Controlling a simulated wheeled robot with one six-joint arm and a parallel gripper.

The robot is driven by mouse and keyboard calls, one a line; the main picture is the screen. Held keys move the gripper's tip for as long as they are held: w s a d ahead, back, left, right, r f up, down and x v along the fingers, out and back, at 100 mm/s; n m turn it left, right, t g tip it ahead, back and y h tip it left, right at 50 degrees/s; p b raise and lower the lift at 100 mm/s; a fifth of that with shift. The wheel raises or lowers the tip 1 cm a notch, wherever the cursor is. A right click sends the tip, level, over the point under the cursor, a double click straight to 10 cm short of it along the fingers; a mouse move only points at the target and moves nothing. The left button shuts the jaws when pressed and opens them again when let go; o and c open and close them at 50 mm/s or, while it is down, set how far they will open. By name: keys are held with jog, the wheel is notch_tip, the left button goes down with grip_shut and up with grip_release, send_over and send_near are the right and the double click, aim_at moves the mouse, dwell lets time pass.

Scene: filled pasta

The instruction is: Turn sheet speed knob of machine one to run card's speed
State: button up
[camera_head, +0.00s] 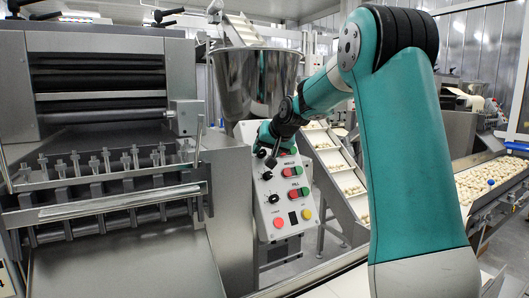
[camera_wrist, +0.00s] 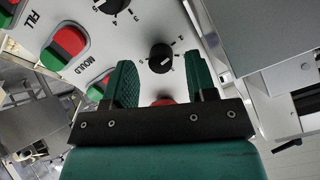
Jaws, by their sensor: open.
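A light control panel (camera_head: 258,220) carries black knobs with number scales and coloured buttons. In the wrist view one black knob (camera_wrist: 161,57) with a white pointer line shows between and just beyond my fingertips, apparently untouched. A second knob (camera_wrist: 112,4) is cut off at the top edge. No label of either knob is readable, so I cannot tell which is sheet speed. My gripper (camera_head: 272,146) is at the upper part of the panel, its green fingers open and empty. No run card is readable.
Red-green switches (camera_wrist: 64,46) marked FILL and MOULD sit left of the knob in the wrist view. A red button (camera_head: 278,222), a yellow button (camera_head: 307,214) and a small dark display are low on the panel. A steel hopper (camera_head: 255,80) stands behind.

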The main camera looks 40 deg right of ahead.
jog(key=shift+x, duration=0.8)
jog(key=c, duration=0.9)
